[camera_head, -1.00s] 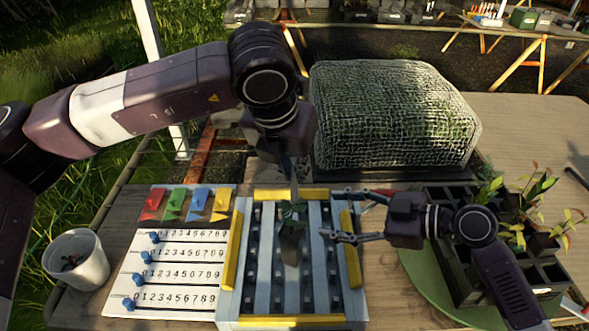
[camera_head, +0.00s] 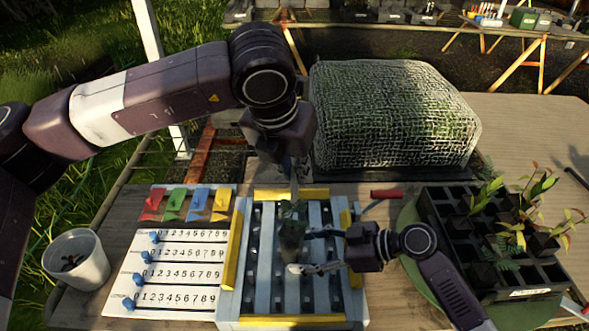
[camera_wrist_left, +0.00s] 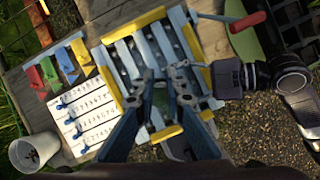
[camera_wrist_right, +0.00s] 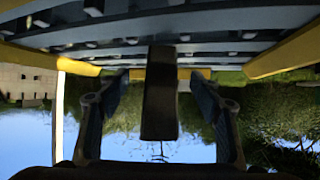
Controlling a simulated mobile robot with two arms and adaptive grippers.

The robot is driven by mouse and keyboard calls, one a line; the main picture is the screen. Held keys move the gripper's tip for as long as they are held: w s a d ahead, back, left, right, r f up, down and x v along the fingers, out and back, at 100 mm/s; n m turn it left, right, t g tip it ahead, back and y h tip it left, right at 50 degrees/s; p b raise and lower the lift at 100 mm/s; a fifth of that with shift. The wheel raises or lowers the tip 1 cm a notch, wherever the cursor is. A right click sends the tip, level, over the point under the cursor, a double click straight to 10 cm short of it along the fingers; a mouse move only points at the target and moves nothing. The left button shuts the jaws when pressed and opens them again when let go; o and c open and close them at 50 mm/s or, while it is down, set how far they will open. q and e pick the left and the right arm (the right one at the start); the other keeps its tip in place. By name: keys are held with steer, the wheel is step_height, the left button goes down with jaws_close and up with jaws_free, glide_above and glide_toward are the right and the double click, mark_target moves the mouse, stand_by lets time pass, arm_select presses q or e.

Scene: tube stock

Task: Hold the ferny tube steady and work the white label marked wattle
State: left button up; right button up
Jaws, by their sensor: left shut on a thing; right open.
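My left gripper (camera_head: 294,190) is shut at the top of a dark tube (camera_head: 291,242), with small green leaves (camera_head: 290,208) at its jaws. The tube hangs upright over the slatted rack (camera_head: 262,270). My right gripper (camera_head: 302,252) is open, with its fingers reaching in from the right around the tube's lower part. In the right wrist view the tube (camera_wrist_right: 160,95) stands between the two spread fingers, apart from both. The left wrist view shows the left fingers (camera_wrist_left: 163,102) close together at the leaves. I cannot make out a label marked wattle.
A white number board (camera_head: 180,262) with blue pegs and coloured tags lies left, beside a white bucket (camera_head: 77,262). A black crate (camera_head: 440,215) of seedlings, with an unreadable white label (camera_head: 530,292), stands right on a green mat (camera_head: 408,218). A red-handled tool (camera_head: 385,193) and mesh-covered block (camera_head: 395,115) lie behind.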

steer(key=shift+x, duration=1.25)
steer(key=c, duration=1.2)
